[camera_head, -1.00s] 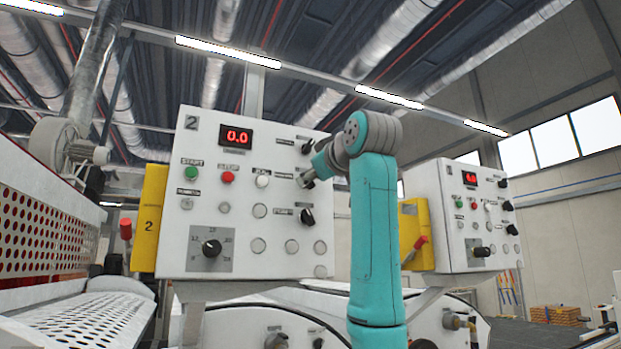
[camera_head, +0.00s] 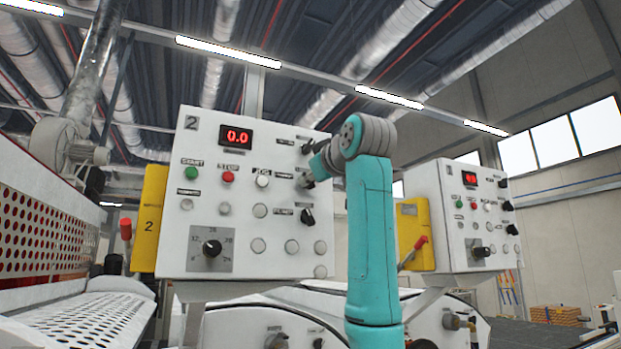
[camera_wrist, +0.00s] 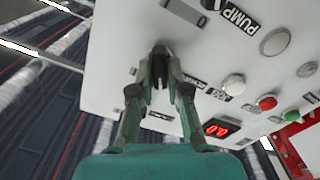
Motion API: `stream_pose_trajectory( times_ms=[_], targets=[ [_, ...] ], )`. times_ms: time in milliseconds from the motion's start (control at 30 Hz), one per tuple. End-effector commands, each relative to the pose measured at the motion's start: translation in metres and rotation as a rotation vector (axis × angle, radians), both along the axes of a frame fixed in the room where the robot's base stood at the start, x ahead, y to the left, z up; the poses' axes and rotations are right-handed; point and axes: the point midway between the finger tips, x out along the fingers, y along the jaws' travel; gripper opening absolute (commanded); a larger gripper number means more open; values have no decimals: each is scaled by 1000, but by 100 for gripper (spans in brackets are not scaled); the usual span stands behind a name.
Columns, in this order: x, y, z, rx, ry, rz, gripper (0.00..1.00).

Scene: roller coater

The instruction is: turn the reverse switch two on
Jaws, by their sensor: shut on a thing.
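The white control panel marked 2 (camera_head: 235,235) stands left of my arm in the head view. My gripper (camera_head: 307,181) is at the middle of three black rotary switches in the panel's right column. In the wrist view my gripper (camera_wrist: 160,60) is shut on that black switch (camera_wrist: 160,49), with the fingers on either side of it. The fingers hide much of the switch, so its exact angle is unclear. Its label (camera_wrist: 195,83) is too small to read. The pump switch (camera_head: 308,216) is below it, and another black switch (camera_head: 307,147) is above.
Start button (camera_head: 191,172), a red button (camera_head: 228,177) and a white button (camera_head: 263,181) are left of my gripper. The display (camera_head: 237,136) reads 0.0. A second similar panel (camera_head: 465,220) stands to the right behind my arm.

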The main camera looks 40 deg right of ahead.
Motion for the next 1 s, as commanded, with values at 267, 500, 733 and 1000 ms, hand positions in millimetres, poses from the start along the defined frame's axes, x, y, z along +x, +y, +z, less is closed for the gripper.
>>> stream_pose_trajectory(
  times_ms=[267,500,733,1000],
  targets=[
    [0,-1,0,128,-35,0,0],
    [0,-2,0,331,-93,0,0],
    [0,-3,0,542,-154,0,0],
    [-1,-4,0,764,-218,-1,0]
  ],
)
